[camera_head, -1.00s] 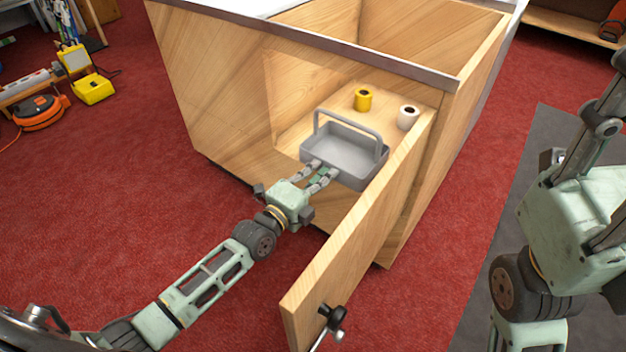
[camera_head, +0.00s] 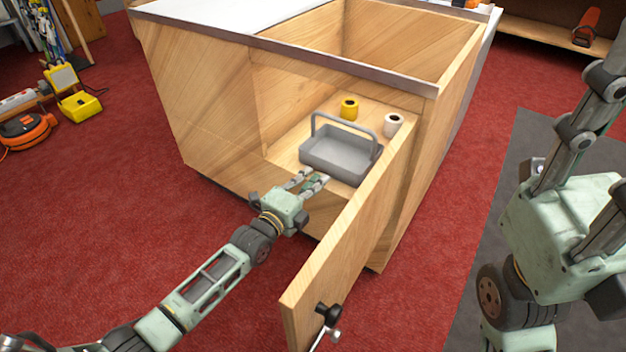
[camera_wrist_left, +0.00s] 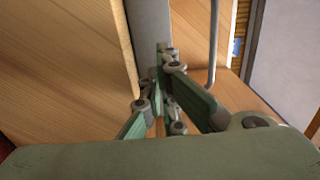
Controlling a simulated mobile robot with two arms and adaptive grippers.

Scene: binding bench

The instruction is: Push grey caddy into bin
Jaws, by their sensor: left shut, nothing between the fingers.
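The grey caddy (camera_head: 338,152), an open tray with an arched handle, sits upright on the floor of the wooden bin (camera_head: 285,152), behind its open front. My left gripper (camera_head: 316,178) is shut and empty, low at the caddy's near side. Its fingertips are at or very close to the caddy's wall; I cannot tell whether they touch. In the left wrist view the caddy's grey wall (camera_wrist_left: 148,22) is just beyond the fingers (camera_wrist_left: 168,65). My right gripper (camera_head: 565,230) is large at the right of the head view; its fingertips are not clearly seen.
A yellow roll (camera_head: 349,109) and a white roll (camera_head: 393,125) stand behind the caddy. The wooden door (camera_head: 345,245) hangs open just right of my left gripper. A grey mat (camera_head: 510,190) lies at the right.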

